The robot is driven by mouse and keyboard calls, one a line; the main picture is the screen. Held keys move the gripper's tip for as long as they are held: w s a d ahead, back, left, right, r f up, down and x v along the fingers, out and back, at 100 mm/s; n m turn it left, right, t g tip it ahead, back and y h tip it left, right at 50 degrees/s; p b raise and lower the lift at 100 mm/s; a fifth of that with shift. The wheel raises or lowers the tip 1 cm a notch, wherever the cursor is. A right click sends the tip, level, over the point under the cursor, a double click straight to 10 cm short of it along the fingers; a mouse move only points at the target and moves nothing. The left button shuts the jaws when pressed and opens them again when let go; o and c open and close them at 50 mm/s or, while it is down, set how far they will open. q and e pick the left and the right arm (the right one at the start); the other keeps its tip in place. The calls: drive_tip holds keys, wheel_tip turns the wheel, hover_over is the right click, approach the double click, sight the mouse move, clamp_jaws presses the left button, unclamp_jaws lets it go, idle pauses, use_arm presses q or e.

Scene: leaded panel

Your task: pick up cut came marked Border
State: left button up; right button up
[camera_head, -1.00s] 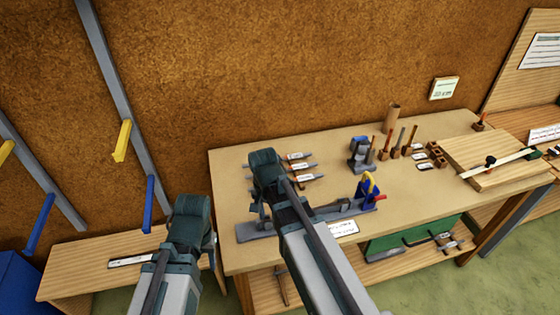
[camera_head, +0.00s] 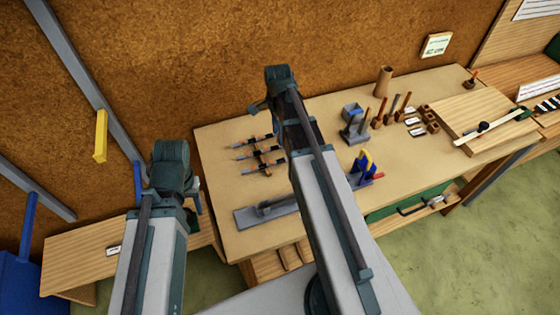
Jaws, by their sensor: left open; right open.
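No label reading Border is legible. On the low bench (camera_head: 75,262) at left, a small white label (camera_head: 114,250) shows beside my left arm, which hides what lies behind it. My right gripper (camera_head: 268,112) is above the workbench's back edge, behind the strips, partly hidden. Both are open, with nothing seen in them.
A grey metal fixture (camera_head: 255,213) with a blue and yellow part (camera_head: 366,165) lies at the workbench's front. Upright tools and small blocks (camera_head: 432,124) stand behind, with a wooden board (camera_head: 480,112) at right. Wall rails with a yellow bracket (camera_head: 100,137) rise at left.

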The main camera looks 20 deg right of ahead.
drive_tip(key=b, duration=0.7)
hover_over(279, 160)
wheel_tip(279, 160, down, 8)
drive_tip(key=shift+w+r, duration=0.1)
drive_tip(key=shift+r, duration=0.05)
drive_tip(key=f+b, duration=0.5)
drive_tip(key=shift+s+f, duration=0.1)
drive_tip(key=shift+s, duration=0.1)
clamp_jaws()
